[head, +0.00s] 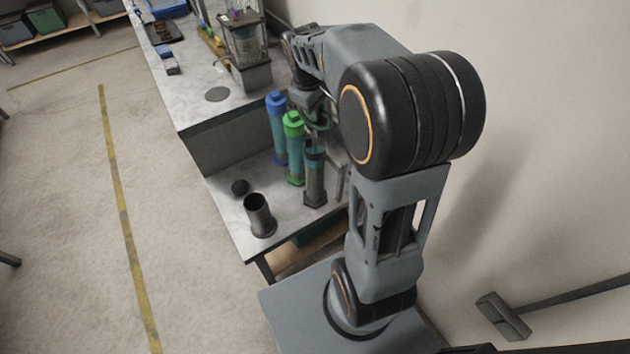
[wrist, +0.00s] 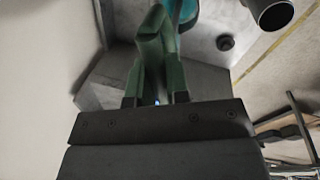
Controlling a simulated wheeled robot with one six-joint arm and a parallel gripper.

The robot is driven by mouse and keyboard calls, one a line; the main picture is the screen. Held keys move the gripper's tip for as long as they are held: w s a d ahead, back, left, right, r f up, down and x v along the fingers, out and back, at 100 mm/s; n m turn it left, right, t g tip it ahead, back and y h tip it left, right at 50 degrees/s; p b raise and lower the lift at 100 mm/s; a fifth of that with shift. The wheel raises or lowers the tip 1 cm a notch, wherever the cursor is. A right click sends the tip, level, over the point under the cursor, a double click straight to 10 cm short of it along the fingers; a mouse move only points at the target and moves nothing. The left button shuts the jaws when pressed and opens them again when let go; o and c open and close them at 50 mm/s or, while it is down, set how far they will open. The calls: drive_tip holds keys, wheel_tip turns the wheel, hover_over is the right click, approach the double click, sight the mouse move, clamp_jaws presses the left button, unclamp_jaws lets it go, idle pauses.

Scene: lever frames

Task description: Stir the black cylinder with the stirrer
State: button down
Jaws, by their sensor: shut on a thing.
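The black cylinder (head: 260,218) stands upright and open-topped at the front of the low bench. Its rim shows at the top right of the wrist view (wrist: 272,12). My gripper (head: 317,122) is above the back of the bench, behind and to the right of the cylinder and well apart from it. In the wrist view, its greenish fingers (wrist: 163,28) close together. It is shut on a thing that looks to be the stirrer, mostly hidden. A dark-topped teal tube (head: 315,175) stands just below the gripper; its teal part shows beyond the fingertips (wrist: 187,12).
A blue-capped tube (head: 277,125) and a green-capped tube (head: 294,150) stand left of the teal tube. A small dark round piece (head: 240,187) lies beside the black cylinder. A higher counter (head: 195,100) adjoins behind; a wall (head: 540,130) is on the right.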

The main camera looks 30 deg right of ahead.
drive_tip(key=shift+r+p, duration=1.5)
drive_tip(key=shift+r, duration=0.8)
wheel_tip(320, 180, up, 6)
drive_tip(key=p, duration=0.5)
drive_tip(key=shift+r, duration=0.25)
wheel_tip(320, 180, up, 8)
drive_tip(key=p, duration=0.6)
drive_tip(key=shift+f+p, duration=0.25)
drive_tip(key=shift+p, duration=0.05)
drive_tip(key=shift+r, duration=0.75)
